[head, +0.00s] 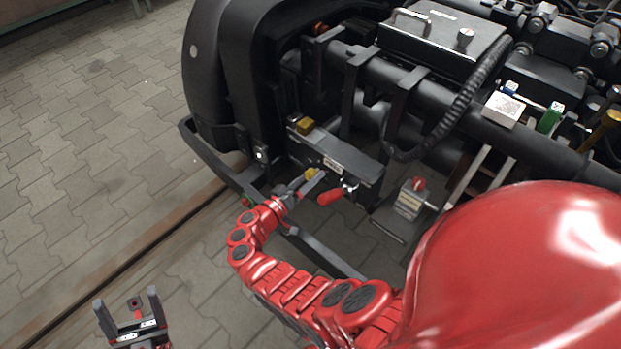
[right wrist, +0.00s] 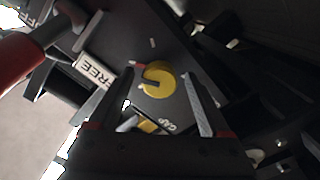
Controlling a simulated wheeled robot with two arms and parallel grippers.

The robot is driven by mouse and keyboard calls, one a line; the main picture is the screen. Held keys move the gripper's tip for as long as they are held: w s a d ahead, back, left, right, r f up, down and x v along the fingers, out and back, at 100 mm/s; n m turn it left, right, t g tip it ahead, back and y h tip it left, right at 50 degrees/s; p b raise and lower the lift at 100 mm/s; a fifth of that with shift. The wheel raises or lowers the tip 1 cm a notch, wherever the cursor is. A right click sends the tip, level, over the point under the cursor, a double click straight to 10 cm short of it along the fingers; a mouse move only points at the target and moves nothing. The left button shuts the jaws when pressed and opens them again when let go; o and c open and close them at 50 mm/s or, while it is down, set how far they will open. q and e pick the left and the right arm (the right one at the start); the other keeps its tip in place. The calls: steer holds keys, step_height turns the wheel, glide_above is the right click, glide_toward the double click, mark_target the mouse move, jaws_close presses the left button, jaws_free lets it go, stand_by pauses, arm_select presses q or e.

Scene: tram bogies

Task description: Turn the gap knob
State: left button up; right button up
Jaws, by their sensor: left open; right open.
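The gap knob is a round yellow knob (head: 311,173) on the dark box at the bogie's end. In the right wrist view the yellow knob (right wrist: 159,79) shows a dark notch pointing left, with a GAP label (right wrist: 170,126) by it. My right gripper (head: 309,184) is at the knob, open. In the wrist view its fingers (right wrist: 159,92) stand on either side of the knob; I cannot tell whether they touch it. My left gripper (head: 127,300) is open and empty at the lower left, over the paving.
A red-handled lever (head: 330,196) is right beside the knob; its red handle (right wrist: 18,60) and a FREE label (right wrist: 95,70) show in the wrist view. A yellow block (head: 305,125) sits above on the box. A rail (head: 130,258) crosses the paving at left.

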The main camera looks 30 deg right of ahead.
steer(key=shift+w+d, duration=0.1)
steer(key=shift+d, duration=0.25)
jaws_close()
stand_by(0.3)
steer(key=shift+n, duration=0.3)
